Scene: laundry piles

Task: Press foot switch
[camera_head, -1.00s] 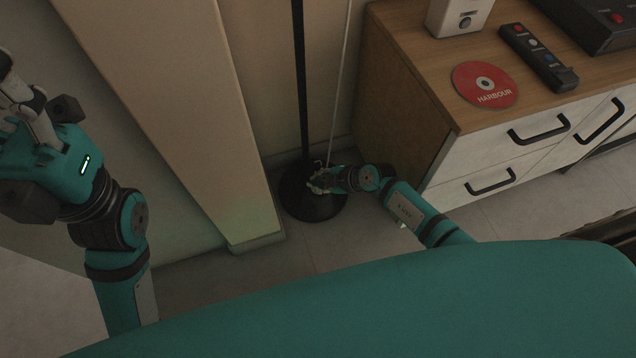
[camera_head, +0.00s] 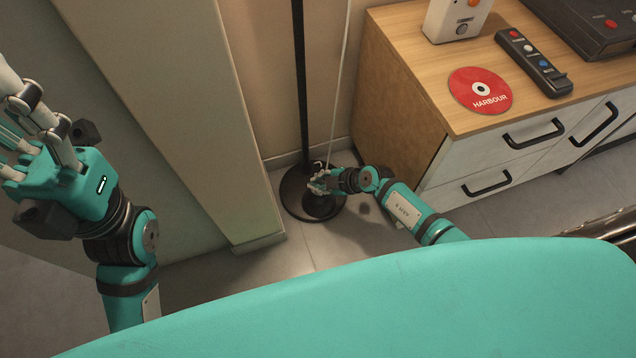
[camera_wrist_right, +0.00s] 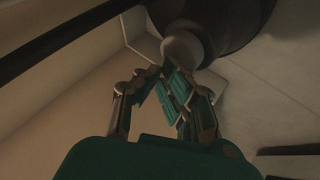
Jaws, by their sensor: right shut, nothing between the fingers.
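A floor lamp's round black base (camera_head: 297,203) stands on the floor between the wall column and the cabinet. In the right wrist view, a pale round knob, which looks like the foot switch (camera_wrist_right: 182,48), sits at the dark base (camera_wrist_right: 235,25). My right gripper (camera_head: 318,183) is shut and empty over the base; its fingertips (camera_wrist_right: 180,88) are at the knob, and I cannot tell whether they touch it. In the head view the gripper hides the switch. My left gripper (camera_head: 22,125) is raised at the left edge, its fingers apart, tips partly cut off.
The lamp's black pole (camera_head: 301,80) and a pale cord (camera_head: 342,70) rise beside the wall. A wooden cabinet (camera_head: 400,110) stands close on the right, with a red disc (camera_head: 480,91), a remote (camera_head: 533,62) and a white box (camera_head: 455,20) on top. A column (camera_head: 185,120) stands left.

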